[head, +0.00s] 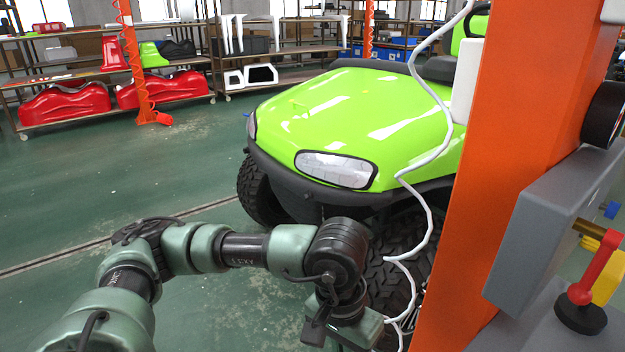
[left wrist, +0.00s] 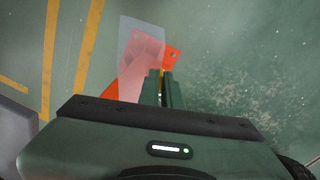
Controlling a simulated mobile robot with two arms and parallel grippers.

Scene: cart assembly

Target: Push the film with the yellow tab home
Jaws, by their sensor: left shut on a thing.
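In the left wrist view, my left gripper (left wrist: 161,76) has its two fingers close together, with a bit of yellow, the tab (left wrist: 163,72), showing between the tips. A clear, greyish film (left wrist: 140,29) extends up and left from the fingertips. It looks pink where it overlaps an orange part behind it. The gripper is shut on the film at its yellow tab. In the head view my left arm reaches to the bottom middle, and its fingers and the film are out of sight there. The slot or seat for the film cannot be made out. My right gripper is not in view.
An orange post (head: 520,150) stands at the right, with a grey box (head: 545,230) and a red-handled lever (head: 598,275) beside it. A white cable (head: 432,150) hangs before the green cart (head: 350,115). An orange plate (left wrist: 172,54) lies below. Open floor is at left.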

